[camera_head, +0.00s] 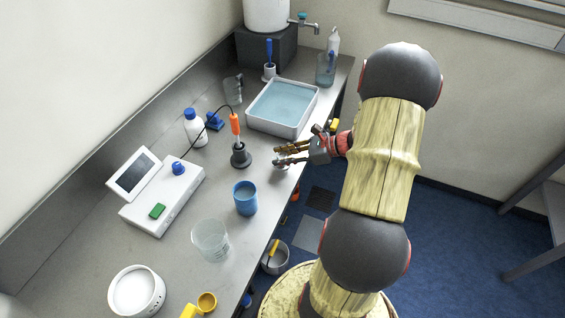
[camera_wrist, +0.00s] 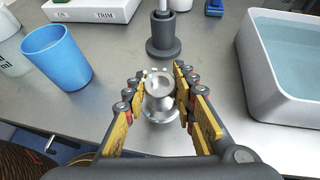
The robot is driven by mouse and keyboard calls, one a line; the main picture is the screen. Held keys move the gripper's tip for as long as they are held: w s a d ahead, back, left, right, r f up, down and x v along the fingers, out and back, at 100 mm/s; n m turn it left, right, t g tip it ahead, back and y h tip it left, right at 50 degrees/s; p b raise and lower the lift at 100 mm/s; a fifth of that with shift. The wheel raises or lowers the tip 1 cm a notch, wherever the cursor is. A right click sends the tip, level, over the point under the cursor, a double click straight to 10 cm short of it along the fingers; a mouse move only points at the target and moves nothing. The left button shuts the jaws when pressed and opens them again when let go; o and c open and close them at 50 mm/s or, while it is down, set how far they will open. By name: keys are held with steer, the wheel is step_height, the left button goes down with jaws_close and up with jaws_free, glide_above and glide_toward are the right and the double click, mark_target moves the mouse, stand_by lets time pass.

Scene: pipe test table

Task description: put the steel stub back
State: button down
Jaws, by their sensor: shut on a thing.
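The steel stub (camera_wrist: 160,88) is a small round metal piece with a shallow dished top and a wider base. In the wrist view it stands between the two fingers of my gripper (camera_wrist: 152,82), which is shut on it. It looks upright over the bench's front part; I cannot tell whether its base touches the bench.
A white tray of water (camera_head: 283,107) stands close behind my gripper. A dark holder with an orange-handled probe (camera_head: 240,155) stands to its left. A blue cup (camera_head: 245,198), a clear beaker (camera_head: 211,240) and a meter (camera_head: 163,195) stand farther along the bench.

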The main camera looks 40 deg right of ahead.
steer(key=shift+f, duration=1.2)
steer(key=shift+f+b, duration=0.15)
steer(key=shift+b, duration=0.15)
steer(key=c, duration=1.5)
jaws_free()
steer(key=shift+o, duration=0.2)
